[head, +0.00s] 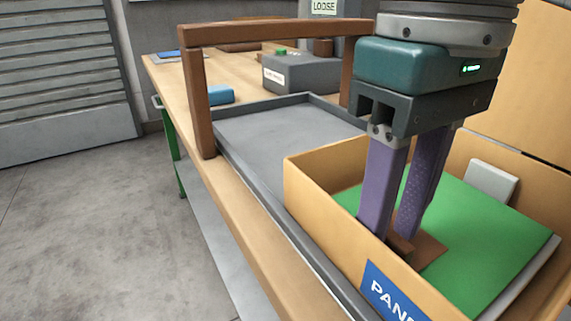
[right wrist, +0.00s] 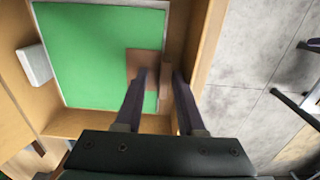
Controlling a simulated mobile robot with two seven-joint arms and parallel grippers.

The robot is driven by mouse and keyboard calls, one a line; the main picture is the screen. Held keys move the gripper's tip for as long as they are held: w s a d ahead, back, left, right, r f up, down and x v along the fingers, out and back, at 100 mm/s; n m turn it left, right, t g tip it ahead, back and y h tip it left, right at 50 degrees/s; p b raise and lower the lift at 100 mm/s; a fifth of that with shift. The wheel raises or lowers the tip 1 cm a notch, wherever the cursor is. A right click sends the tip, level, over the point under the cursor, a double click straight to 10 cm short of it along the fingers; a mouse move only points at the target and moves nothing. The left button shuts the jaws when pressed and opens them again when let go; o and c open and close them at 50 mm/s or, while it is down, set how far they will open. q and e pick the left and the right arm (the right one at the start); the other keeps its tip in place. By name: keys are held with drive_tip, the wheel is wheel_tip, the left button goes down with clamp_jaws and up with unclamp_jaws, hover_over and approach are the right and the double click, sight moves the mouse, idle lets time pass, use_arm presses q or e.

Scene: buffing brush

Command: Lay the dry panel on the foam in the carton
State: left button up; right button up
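The carton (head: 306,196) has tan walls and a blue label beginning "PAN". Inside it lies a flat green sheet (head: 480,225) with a pale layer (head: 533,272) showing under its edge. I cannot tell surely which is panel and which is foam. A brown patch (head: 432,248) with a small brown block (head: 400,246) sits at the green sheet's near edge; the patch also shows in the right wrist view (right wrist: 140,62). My right gripper (head: 392,238) points down inside the carton, its purple fingers apart at the block. Whether they press on it is unclear. My left gripper is out of view.
A grey tray (head: 265,135) lies left of the carton on the wooden bench (head: 240,230). A brown arched frame (head: 200,105) stands over the tray. A grey labelled box (head: 300,75) and blue block (head: 220,95) lie beyond. A pale block (head: 491,181) stands at the carton's far side.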

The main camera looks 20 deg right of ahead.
wheel_tip(320, 180, up, 12)
drive_tip(key=p, duration=0.5)
